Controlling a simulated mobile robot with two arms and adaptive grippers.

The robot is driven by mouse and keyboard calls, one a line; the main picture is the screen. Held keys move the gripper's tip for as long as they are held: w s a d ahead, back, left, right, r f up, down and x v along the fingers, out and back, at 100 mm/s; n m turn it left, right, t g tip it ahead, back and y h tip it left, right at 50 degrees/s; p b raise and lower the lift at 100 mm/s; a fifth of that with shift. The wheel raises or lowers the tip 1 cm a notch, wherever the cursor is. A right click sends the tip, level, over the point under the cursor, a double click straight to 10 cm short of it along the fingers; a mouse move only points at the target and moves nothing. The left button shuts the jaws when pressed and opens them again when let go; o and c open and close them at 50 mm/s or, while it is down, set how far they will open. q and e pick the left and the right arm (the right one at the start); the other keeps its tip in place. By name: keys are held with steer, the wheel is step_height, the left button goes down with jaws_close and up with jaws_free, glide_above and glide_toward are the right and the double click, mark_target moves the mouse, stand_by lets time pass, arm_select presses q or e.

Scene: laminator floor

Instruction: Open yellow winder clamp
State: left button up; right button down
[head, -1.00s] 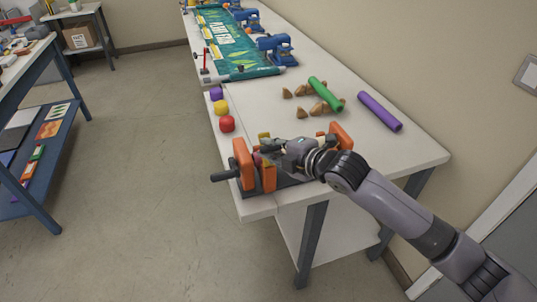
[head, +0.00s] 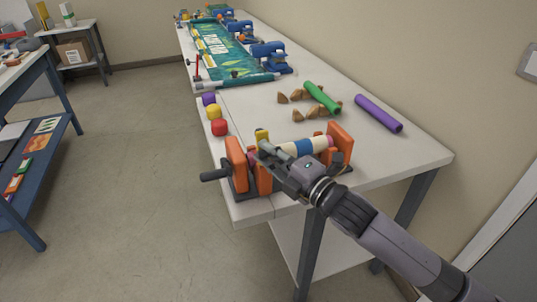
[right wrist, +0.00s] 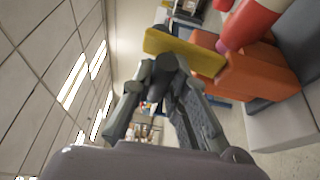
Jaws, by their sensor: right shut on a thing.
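The winder stands at the near end of the long table, with orange end blocks (head: 341,140) and a dark crank handle (head: 214,175) on its left. A roll with cream and blue bands (head: 304,147) lies between the blocks. The yellow clamp (head: 262,135) stands up at the left orange block; it also shows as a yellow bar in the right wrist view (right wrist: 184,52). My right gripper (head: 266,150) is at the clamp, its fingertips (right wrist: 166,66) closed on the bar's lower edge. The fingers partly hide the clamp's base. My left gripper is out of view.
Purple, yellow and red knobs (head: 219,128) line the table's left edge. A teal banner (head: 228,58) and blue clamping machines (head: 271,56) are farther back.

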steer(key=shift+r, duration=0.1)
steer(key=c, duration=1.8)
jaws_free()
steer(key=shift+c, duration=0.2)
steer(key=shift+d, duration=0.1)
steer(key=v, duration=1.2)
